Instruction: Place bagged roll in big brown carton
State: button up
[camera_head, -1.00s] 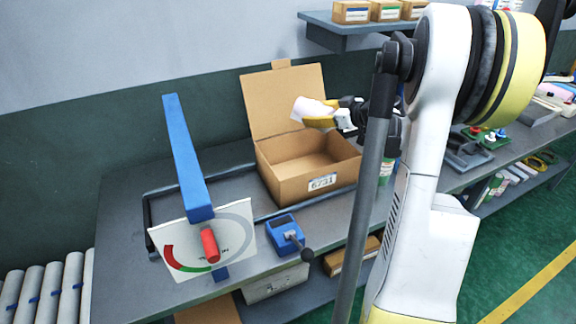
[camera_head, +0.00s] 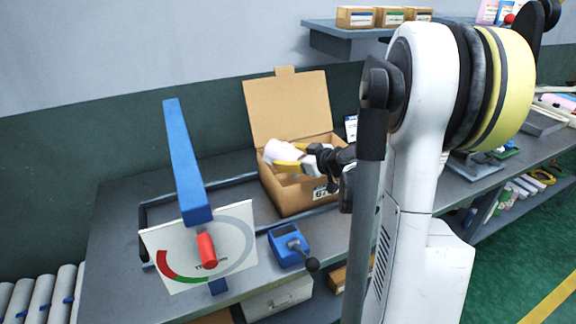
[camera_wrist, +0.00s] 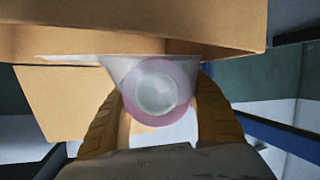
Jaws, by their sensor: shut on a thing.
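The bagged roll (camera_head: 280,152) is a pinkish-white roll in a clear bag. In the wrist view the roll (camera_wrist: 155,95) shows end-on between the yellow fingers. My gripper (camera_head: 291,160) is shut on it and holds it over the opening of the big brown carton (camera_head: 290,198), near its rim; I cannot tell how deep it sits. The carton stands open on the grey bench with its lid flap upright behind. In the wrist view a carton wall (camera_wrist: 170,22) fills the top. My arm and the roll hide part of the carton's inside.
A blue post (camera_head: 186,165) with a dial plate (camera_head: 228,240) stands left of the carton. A blue device with a black-knobbed lever (camera_head: 288,245) sits in front. A wall shelf (camera_head: 335,45) with small boxes is above right.

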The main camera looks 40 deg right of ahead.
jog(key=shift+f, duration=0.6)
jog(key=shift+f, duration=0.2)
jog(key=o, duration=1.1)
jog(key=shift+r, duration=0.3)
jog(key=p+v, duration=0.3)
jog(key=v, duration=0.9)
jog(key=shift+f+p, duration=0.1)
jog(key=shift+p, duration=0.2)
